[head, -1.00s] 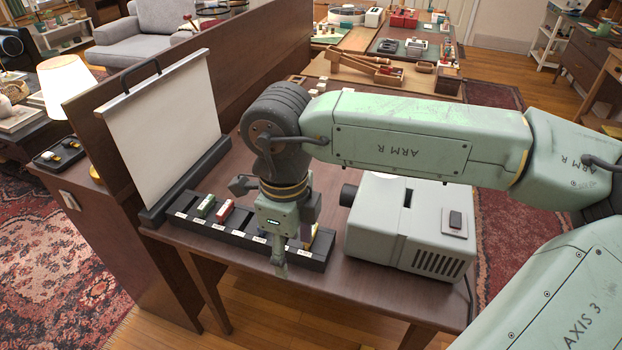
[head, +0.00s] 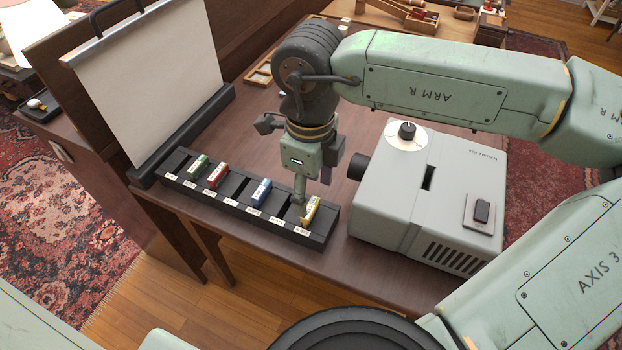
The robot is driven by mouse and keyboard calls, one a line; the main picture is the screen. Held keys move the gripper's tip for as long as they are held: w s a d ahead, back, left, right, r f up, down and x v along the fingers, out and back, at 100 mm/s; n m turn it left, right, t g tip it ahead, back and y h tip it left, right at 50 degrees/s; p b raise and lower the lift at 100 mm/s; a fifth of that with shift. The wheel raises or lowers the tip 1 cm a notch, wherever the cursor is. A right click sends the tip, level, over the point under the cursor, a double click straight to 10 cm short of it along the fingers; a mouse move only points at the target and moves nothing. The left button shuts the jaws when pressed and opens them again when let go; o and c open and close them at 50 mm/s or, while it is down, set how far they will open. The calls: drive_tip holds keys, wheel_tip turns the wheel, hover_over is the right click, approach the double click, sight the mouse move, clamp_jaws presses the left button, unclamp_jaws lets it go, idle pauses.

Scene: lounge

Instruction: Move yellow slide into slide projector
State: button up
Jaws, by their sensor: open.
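The yellow slide (head: 311,211) stands in the right-end slot of a long black slide rack (head: 318,239) on the wooden table. The grey slide projector (head: 392,199) stands right of the rack, with a dark narrow slot (head: 428,177) in its top. My gripper (head: 312,199) points down at the right end of the rack, right by the yellow slide, and is open. One finger shows just left of the slide; the other is hard to make out. I cannot tell whether the fingers touch it.
A green slide (head: 198,166), a red slide (head: 218,175) and a blue slide (head: 261,191) stand in other rack slots. A white screen (head: 150,80) stands behind the rack's left end. The projector has a round knob (head: 407,131) and a switch (head: 482,212) on top.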

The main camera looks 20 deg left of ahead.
sight(311, 207)
drive_tip(key=shift+f+b, duration=2.6)
drive_tip(key=shift+f, duration=0.35)
drive_tip(key=c, duration=0.9)
drive_tip(key=shift+r, duration=0.1)
drive_tip(key=shift+r+p, duration=1.95)
drive_tip(key=shift+r, duration=1.5)
drive_tip(key=shift+c, duration=0.2)
